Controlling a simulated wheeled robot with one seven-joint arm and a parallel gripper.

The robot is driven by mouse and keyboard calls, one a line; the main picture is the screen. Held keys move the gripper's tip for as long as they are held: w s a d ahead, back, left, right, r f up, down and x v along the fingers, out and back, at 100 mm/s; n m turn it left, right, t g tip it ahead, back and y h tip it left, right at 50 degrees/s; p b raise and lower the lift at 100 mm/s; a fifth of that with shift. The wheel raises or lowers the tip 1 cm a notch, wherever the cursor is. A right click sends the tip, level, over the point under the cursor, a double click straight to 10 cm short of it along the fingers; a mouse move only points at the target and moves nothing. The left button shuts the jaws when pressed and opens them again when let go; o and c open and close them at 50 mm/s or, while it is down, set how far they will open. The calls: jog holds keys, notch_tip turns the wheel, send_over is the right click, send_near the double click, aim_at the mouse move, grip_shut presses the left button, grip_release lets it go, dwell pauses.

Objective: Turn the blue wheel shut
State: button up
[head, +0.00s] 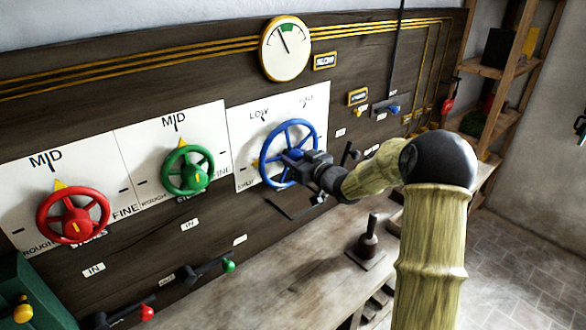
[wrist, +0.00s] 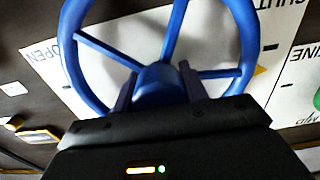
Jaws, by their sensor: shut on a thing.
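The blue wheel (head: 288,122) is mounted on a white dial plate (head: 318,100) on the dark wooden panel. A small yellow pointer (head: 255,163) shows at the wheel's left rim, between the LOW and SHUT marks. My gripper (head: 296,160) reaches in from the right and is shut on the wheel's hub. In the wrist view its two dark fingers (wrist: 158,88) stand on either side of the blue hub, and the spokes and rim (wrist: 241,40) spread beyond. The lower part of the wheel is hidden there by the gripper body.
A green wheel (head: 205,158) and a red wheel (head: 104,207) sit on plates to the left. A round gauge (head: 285,62) hangs above. A bench (head: 270,275) with a dark upright lever (head: 369,232) lies below my arm. Shelves (head: 500,72) stand at right.

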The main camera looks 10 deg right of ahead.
jog(key=shift+f+n+b, duration=0.1)
jog(key=shift+n+b, duration=0.65)
jog(key=shift+n, duration=0.05)
jog(key=o, duration=1)
jog(key=shift+s, duration=0.15)
jog(key=b+v, duration=0.3)
jog(key=v, duration=1.4)
jog(key=shift+s, duration=0.1)
